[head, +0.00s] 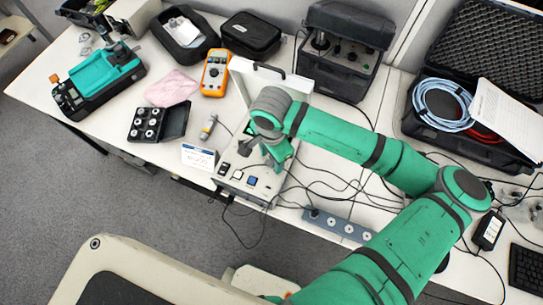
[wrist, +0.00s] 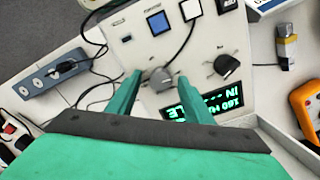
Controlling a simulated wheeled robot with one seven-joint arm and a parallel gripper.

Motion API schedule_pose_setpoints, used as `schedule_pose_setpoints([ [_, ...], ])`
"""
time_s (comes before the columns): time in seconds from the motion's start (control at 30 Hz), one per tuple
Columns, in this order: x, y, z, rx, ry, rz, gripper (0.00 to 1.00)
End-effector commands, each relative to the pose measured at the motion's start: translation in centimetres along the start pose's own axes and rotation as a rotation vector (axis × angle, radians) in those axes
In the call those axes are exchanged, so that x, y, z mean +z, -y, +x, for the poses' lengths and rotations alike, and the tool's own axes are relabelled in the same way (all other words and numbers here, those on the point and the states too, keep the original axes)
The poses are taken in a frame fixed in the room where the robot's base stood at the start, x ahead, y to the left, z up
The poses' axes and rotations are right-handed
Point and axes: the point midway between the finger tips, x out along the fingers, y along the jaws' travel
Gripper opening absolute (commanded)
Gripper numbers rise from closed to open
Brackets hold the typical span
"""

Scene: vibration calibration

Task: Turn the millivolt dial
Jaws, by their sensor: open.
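The calibrator's light panel (wrist: 135,48) lies below my gripper (wrist: 158,76) in the wrist view. A round grey dial (wrist: 157,79) sits between the two green fingertips, one finger on each side; whether they touch it I cannot tell. A black dial (wrist: 227,66) is to the right of the fingers, apart from them. I cannot read which dial is marked millivolt. A lit display (wrist: 203,108) with green text, upside down here, is partly hidden by the right finger. In the head view my open gripper (head: 277,152) points down at the calibrator (head: 232,185), and my arm hides part of it.
Blue and white switches (wrist: 158,23) and a thin cable are near the dials. A power strip (head: 340,225) and loose cables lie right of the calibrator.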

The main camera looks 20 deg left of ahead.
Motion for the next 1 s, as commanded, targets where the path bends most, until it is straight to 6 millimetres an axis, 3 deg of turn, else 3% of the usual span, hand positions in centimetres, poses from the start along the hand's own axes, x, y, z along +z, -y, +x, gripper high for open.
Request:
schedule_pose_setpoints([
  [0.07, -0.01, 0.00, -0.02, 0.000, 0.000, 0.000, 0.44],
  [0.23, -0.02, 0.00, -0.03, 0.000, 0.000, 0.000, 0.05],
  [0.67, -0.07, 0.00, -0.09, 0.000, -0.002, 0.071, 0.05],
  [1.0, -0.08, 0.00, -0.12, 0.000, -0.003, 0.334, 0.05],
])
